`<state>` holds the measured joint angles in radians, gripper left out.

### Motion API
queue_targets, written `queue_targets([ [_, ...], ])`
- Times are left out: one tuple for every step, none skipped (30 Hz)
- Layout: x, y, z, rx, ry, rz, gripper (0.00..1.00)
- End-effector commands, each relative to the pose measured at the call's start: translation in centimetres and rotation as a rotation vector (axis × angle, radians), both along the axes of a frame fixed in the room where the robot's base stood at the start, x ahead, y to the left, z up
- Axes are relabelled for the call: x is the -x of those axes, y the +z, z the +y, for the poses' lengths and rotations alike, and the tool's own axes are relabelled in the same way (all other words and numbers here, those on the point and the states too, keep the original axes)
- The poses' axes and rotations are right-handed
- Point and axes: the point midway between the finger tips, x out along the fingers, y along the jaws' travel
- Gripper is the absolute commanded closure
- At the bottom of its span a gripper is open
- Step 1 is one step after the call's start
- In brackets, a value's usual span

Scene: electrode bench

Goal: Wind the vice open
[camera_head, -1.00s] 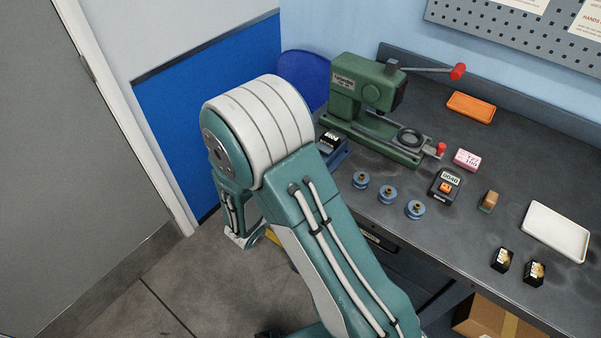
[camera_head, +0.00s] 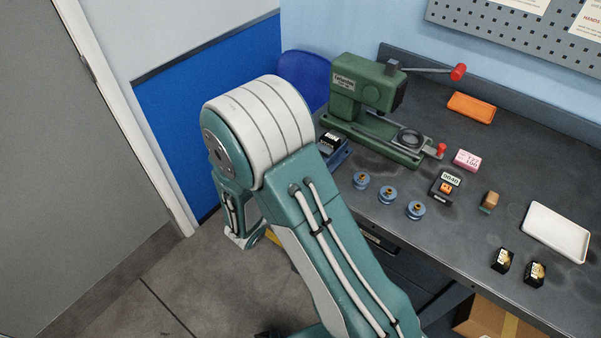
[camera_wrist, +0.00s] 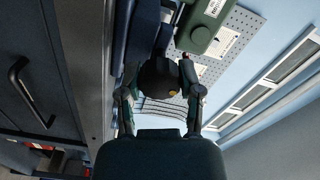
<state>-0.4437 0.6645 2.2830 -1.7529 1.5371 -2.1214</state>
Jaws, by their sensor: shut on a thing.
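A dark blue vice-like body (camera_head: 336,157) stands at the bench's left front edge in the head view, partly hidden behind my arm. A black box with a white label (camera_head: 331,142) sits in or on it; I cannot tell which. In the wrist view, my gripper (camera_wrist: 159,88) has its two fingers closed about a dark rounded thing (camera_wrist: 157,75) with a small orange spot. It may be the vice's handle, but it is too dark to be sure. A dark blue body (camera_wrist: 143,38) shows just beyond it. In the head view my arm hides my gripper.
A green press (camera_head: 363,100) with a red-tipped lever stands behind the vice. Several blue spools (camera_head: 388,195), a black-and-orange device (camera_head: 446,186), an orange tray (camera_head: 471,108), a pink box (camera_head: 466,160) and a white tray (camera_head: 556,234) are on the bench. A drawer handle (camera_wrist: 30,93) shows left in the wrist view.

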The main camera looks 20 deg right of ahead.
Motion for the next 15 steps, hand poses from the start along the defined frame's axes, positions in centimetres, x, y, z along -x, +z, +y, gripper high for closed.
queue_targets([
  [-0.01, -0.29, 0.08, -0.004, 0.004, 0.008, 1.0],
  [-0.01, -0.29, 0.08, -0.004, 0.004, 0.008, 1.0],
  [0.0, -0.3, 0.08, -0.004, 0.004, 0.008, 1.0],
  [0.0, -0.3, 0.08, -0.004, 0.004, 0.008, 0.48],
  [0.01, -0.29, 0.08, -0.004, 0.004, 0.008, 0.35],
  [0.0, -0.27, 0.07, -0.004, 0.003, 0.007, 0.18],
  [0.02, -0.25, 0.06, -0.004, 0.004, 0.006, 0.18],
  [0.01, -0.23, 0.05, -0.003, 0.003, 0.006, 0.18],
  [0.03, -0.22, 0.04, -0.004, 0.002, 0.005, 0.18],
  [0.02, -0.2, 0.03, -0.003, 0.002, 0.005, 0.18],
  [0.03, -0.18, 0.03, -0.003, 0.002, 0.005, 0.18],
  [0.03, -0.17, 0.02, -0.003, 0.001, 0.004, 0.18],
  [0.03, -0.15, 0.01, -0.003, 0.001, 0.004, 0.18],
  [0.03, -0.15, 0.02, -0.003, 0.0, 0.003, 0.18],
  [0.04, -0.13, -0.01, -0.003, 0.0, 0.003, 0.18],
])
